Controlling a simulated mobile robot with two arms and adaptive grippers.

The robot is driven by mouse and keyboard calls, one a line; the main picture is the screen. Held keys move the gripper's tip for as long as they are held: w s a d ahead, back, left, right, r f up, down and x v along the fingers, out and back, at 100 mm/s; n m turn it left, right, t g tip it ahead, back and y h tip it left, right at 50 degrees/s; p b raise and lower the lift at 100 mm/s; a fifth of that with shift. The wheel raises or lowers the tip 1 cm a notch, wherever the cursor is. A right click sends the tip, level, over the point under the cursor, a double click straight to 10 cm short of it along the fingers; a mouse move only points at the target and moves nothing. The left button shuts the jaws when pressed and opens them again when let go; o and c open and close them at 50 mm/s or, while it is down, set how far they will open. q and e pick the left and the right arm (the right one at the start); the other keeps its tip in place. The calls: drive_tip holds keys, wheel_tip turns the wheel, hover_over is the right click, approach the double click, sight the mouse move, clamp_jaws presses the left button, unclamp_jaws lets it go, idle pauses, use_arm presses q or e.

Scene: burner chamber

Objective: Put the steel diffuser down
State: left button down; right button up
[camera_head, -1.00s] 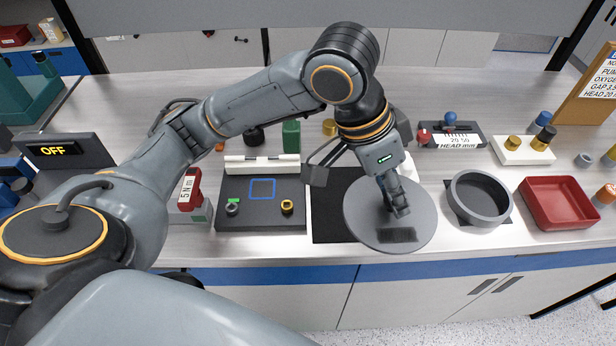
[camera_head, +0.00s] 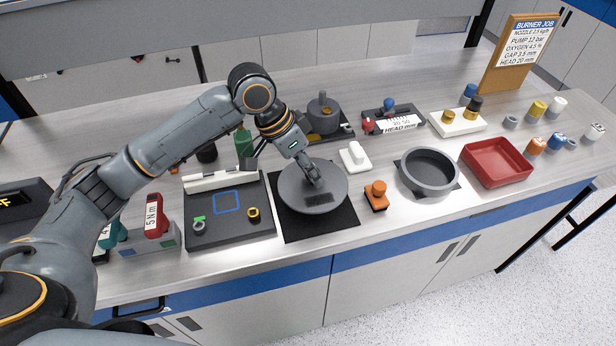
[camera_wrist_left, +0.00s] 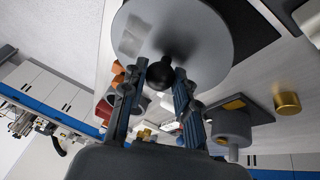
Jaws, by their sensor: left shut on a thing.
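The steel diffuser, a round grey disc (camera_head: 292,193), is over the upper part of a square black mat (camera_head: 322,227) in the head view. My left gripper (camera_head: 316,182) comes down on its middle from above. In the left wrist view the diffuser (camera_wrist_left: 215,38) shows with a black knob at its centre, and the left gripper (camera_wrist_left: 160,75) is shut on that knob. The disc looks about level. I cannot tell whether it touches the mat or hangs a little above it. My right gripper is not in view.
Left of the mat is a dark plate (camera_head: 240,233) with small fittings. To the right are an orange stamp-like piece (camera_head: 376,196), a round grey pan (camera_head: 428,180) and a red tray (camera_head: 496,165). A white block (camera_head: 355,157) and a grey pot (camera_head: 323,112) stand behind.

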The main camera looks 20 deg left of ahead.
sight(308, 181)
use_arm(q)
drive_tip(key=shift+w+a+f, duration=0.15)
drive_tip(key=shift+w+f, duration=0.1)
drive_tip(key=shift+f, duration=0.05)
drive_tip(key=f, duration=0.1)
drive_tip(key=f+p, duration=0.1)
drive_tip(key=f, duration=0.1)
drive_tip(key=shift+w+a+f, duration=0.1)
drive_tip(key=shift+a, duration=0.1)
drive_tip(key=shift+f, duration=0.15)
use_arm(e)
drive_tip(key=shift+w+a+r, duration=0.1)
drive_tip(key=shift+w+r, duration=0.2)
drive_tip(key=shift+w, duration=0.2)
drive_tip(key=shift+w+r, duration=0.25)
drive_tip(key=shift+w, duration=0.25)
use_arm(q)
drive_tip(key=shift+f, duration=0.15)
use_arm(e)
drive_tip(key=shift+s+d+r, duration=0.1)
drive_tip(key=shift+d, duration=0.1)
use_arm(q)
drive_tip(key=c, duration=1)
unclamp_jaws()
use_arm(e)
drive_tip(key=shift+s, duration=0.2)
